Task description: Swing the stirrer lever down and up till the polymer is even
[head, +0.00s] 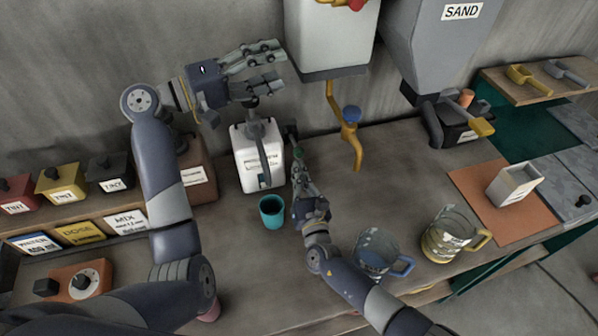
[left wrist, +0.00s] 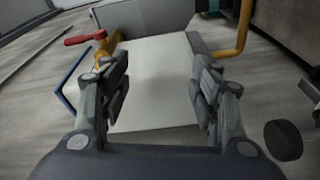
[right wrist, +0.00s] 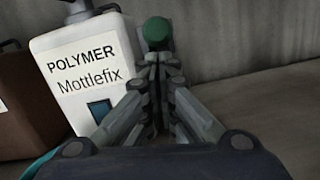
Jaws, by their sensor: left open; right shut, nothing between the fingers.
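The white polymer container (head: 258,160) stands on the bench against the back wall, with a dark fitting on top. It also shows in the right wrist view (right wrist: 85,65), labelled POLYMER Mottlefix. A green knob (right wrist: 157,31), seemingly the stirrer lever's, shows just beyond my right fingertips. My right gripper (head: 298,160) is shut and empty just right of the container; I cannot tell whether it touches the knob. My left gripper (head: 278,62) is open and empty, raised above the container. The polymer itself is hidden inside.
A teal cup (head: 271,211) stands before the container. A white hopper (head: 330,40) with an ochre pipe (head: 352,140) hangs to the right. Two jugs (head: 377,250) (head: 448,235) stand at the front right. Tint boxes (head: 62,183) line the left.

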